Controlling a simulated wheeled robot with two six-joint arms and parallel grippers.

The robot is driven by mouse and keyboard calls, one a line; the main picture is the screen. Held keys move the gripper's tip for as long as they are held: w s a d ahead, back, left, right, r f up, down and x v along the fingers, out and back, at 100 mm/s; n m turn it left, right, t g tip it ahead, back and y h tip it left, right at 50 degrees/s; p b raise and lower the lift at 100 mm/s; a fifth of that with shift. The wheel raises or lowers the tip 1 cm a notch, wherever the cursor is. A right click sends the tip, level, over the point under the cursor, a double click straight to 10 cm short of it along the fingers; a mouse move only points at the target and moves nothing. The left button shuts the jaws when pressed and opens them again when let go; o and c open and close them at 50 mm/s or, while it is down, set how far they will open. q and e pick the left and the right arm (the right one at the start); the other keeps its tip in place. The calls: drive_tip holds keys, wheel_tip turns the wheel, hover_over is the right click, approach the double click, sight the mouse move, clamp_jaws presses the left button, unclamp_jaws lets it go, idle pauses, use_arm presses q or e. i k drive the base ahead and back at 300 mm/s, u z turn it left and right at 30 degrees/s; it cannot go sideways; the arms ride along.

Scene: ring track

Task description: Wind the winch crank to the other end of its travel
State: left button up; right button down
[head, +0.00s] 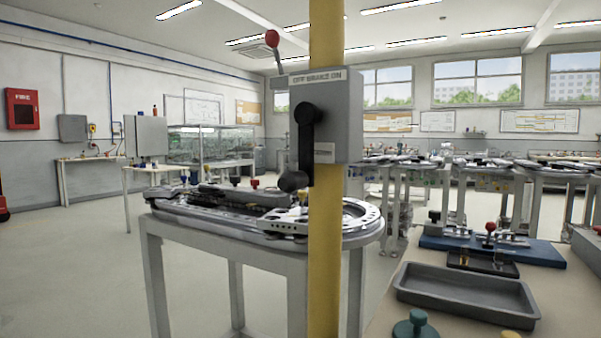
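The winch is a grey box (345,115) on a yellow post in the middle of the head view. Its black crank (306,140) hangs down from the hub on the box's face, with the handle knob (293,181) at the bottom, slightly left. A label reading "OFF BRAKE ON" (318,77) runs along the box's top edge. A brake lever with a red knob (272,38) rises at the box's upper left and leans left, toward the OFF side. Neither of my grippers is in view, and nothing is seen touching the crank.
The yellow post (325,260) runs from top to bottom of the view. Behind it stands a table with a ring track (215,212). At lower right, a bench holds a grey tray (466,292), a blue board (540,254) and a green knob (416,325). Floor at left is clear.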

sight(306, 115)
drive_tip(key=u, duration=1.05)
drive_tip(key=k, duration=0.5)
drive_tip(key=z, duration=0.3)
